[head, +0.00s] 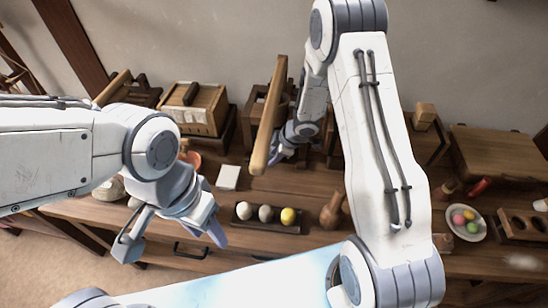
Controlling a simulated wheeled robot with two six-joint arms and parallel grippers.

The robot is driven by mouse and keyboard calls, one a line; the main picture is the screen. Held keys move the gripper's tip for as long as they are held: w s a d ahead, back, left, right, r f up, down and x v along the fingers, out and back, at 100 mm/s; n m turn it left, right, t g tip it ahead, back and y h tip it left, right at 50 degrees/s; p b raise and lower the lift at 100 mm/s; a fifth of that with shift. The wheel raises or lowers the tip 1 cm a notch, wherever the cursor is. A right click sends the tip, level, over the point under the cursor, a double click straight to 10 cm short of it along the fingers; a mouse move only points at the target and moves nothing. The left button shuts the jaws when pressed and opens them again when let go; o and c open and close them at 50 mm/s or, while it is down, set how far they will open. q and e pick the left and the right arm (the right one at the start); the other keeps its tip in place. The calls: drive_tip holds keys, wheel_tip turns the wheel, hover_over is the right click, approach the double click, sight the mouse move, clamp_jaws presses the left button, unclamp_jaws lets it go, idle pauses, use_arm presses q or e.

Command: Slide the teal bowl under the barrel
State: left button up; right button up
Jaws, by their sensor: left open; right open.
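I cannot make out a teal bowl in the head view; it may be hidden behind my arms. I cannot pick out the barrel for certain either; a wooden frame (284,103) at the back is partly covered by a long wooden bar and my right arm. My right gripper (284,152) is open at the back middle, just right of the bar's lower end, its fingers partly hidden. I cannot tell whether it touches the bar. My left gripper (172,236) is open and empty, fingers pointing down near the table's front edge at left.
The long wooden bar (268,116) stands tilted. A dark tray (239,224) holds three balls, with a wooden bottle-shaped piece (331,212) to its right. A white card (228,177), slatted crate (197,106), plate of coloured balls (475,236) and wooden box (494,153) also occupy the table.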

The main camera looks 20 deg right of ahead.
drive_tip(key=shift+f, duration=0.1)
clamp_jaws()
idle(1.4)
unclamp_jaws()
